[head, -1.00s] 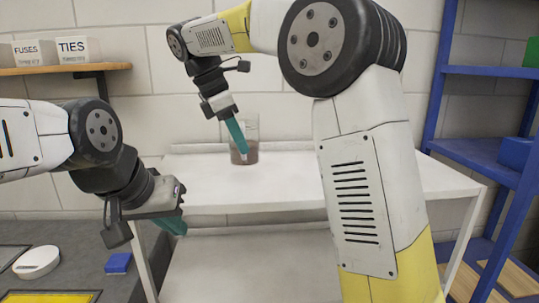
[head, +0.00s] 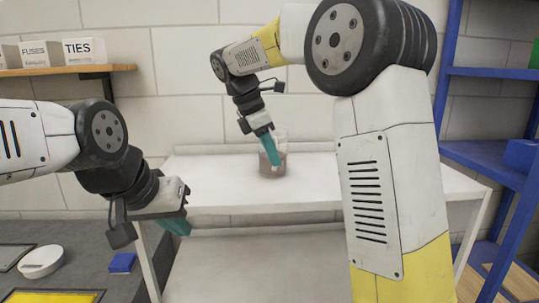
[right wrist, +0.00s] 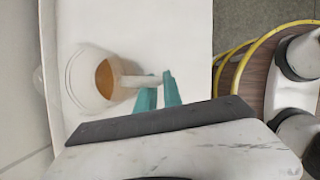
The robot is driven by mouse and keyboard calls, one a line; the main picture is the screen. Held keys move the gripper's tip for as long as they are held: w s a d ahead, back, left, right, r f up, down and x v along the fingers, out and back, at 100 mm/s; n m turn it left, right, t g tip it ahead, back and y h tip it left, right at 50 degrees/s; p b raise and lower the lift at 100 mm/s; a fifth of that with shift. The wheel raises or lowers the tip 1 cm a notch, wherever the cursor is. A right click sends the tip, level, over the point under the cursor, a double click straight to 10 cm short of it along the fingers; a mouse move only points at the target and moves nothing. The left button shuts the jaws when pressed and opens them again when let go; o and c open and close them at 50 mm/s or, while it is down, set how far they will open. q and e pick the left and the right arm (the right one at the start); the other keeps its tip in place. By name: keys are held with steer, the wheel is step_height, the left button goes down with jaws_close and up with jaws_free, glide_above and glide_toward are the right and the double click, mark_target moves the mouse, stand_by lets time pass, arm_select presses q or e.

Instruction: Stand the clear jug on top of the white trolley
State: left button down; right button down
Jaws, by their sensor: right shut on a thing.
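The clear jug (head: 273,168) holds brown liquid and appears upright over the white trolley's top (head: 330,185), towards the back. I cannot tell whether its base touches the top. My right gripper (head: 268,148) is shut on the jug's handle. In the right wrist view the jug (right wrist: 85,82) is seen from above, with its handle between the teal fingers of my right gripper (right wrist: 160,95). My left gripper (head: 178,224) is in front of the trolley's left front edge, apart from the jug. Its fingers are seen side-on, so its opening is unclear.
A blue shelf rack (head: 485,152) stands right of the trolley. A wooden wall shelf (head: 110,68) with labelled boxes is at upper left. A dark bench (head: 75,270) at lower left holds a white round dish (head: 41,260) and a blue block (head: 121,263). The trolley top around the jug looks clear.

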steer(key=c, duration=1.5)
jaws_free()
steer(key=shift+f, duration=0.15)
steer(key=v, duration=1.1)
steer(key=s+d+f+m+t+y, duration=0.1)
steer(key=s+d+f+m+y, duration=0.25)
steer(key=s+d+m, duration=0.55)
steer(key=s+d+f+m+t+y, duration=0.1)
steer(key=s+f+m, duration=0.2)
steer(key=s+f, duration=0.1)
steer(key=s+d+f+m+t+y, duration=0.1)
steer(key=s+d+f+m, duration=0.1)
steer(key=s+f+m, duration=0.2)
steer(key=s+d+f+m+t+y, duration=0.1)
steer(key=s+d+f+m, duration=0.1)
steer(key=s+f+m, duration=0.1)
steer(key=shift+s+d+f+m+t, duration=0.15)
steer(key=shift+s+f+m+t, duration=0.25)
steer(key=shift+f+m, duration=0.1)
